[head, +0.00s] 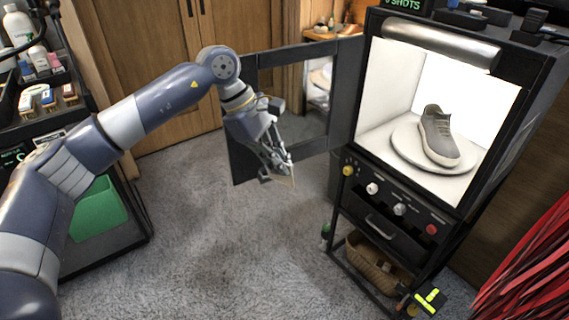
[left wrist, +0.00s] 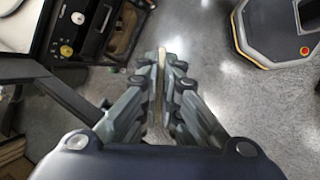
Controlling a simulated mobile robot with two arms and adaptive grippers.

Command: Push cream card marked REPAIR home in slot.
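My left gripper (head: 283,167) hangs in the open space left of the photo cabinet. Its fingers are closed on a thin cream card (head: 292,180), seen nearly edge-on. In the left wrist view the card (left wrist: 161,72) shows as a narrow pale strip between the fingertips (left wrist: 162,85). The word REPAIR cannot be read at this angle. I cannot make out the slot in either view. My right gripper is not in view.
A lit cabinet (head: 345,190) with a grey sneaker (head: 437,137) on a round turntable (head: 405,150) stands at right. Its dark door (head: 243,150) hangs open behind my gripper. A cart with a green bin (head: 97,208) stands left. Grey floor (head: 225,260) is clear between.

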